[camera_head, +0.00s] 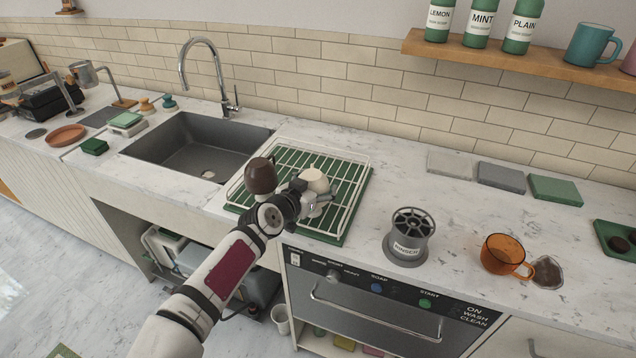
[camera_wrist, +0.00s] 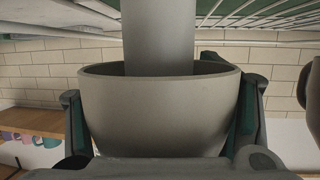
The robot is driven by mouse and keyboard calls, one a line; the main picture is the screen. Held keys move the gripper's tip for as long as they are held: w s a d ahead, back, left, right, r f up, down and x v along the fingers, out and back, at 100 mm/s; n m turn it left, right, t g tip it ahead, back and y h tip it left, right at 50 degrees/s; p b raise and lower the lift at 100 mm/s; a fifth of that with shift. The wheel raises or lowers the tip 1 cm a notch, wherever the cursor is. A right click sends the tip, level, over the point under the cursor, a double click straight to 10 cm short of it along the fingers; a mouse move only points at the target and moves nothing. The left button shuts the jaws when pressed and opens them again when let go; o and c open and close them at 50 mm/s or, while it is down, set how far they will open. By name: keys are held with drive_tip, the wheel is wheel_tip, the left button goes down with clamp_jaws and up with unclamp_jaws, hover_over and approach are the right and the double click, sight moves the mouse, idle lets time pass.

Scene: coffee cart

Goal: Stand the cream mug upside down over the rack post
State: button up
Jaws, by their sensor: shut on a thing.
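The cream mug (camera_head: 315,179) is over the green-based wire dish rack (camera_head: 352,208). My gripper (camera_head: 318,198) is shut on it. In the wrist view the mug (camera_wrist: 160,115) fills the middle, with a finger along each side, and its mouth faces the rack. A thick grey rack post (camera_wrist: 158,38) runs into the mouth, in front of the far rim, and the near wall hides its end. The mug is around at least part of the post.
A dark brown rounded piece (camera_head: 261,176) stands close left of my gripper. A sink (camera_head: 205,150) lies farther left. A grey rinser (camera_head: 408,238) and an orange glass mug (camera_head: 503,256) stand to the right on the counter. A wall shelf (camera_head: 550,70) is at the upper right.

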drive_tip(key=shift+f, duration=0.25)
idle(0.6)
drive_tip(key=o, duration=2.1)
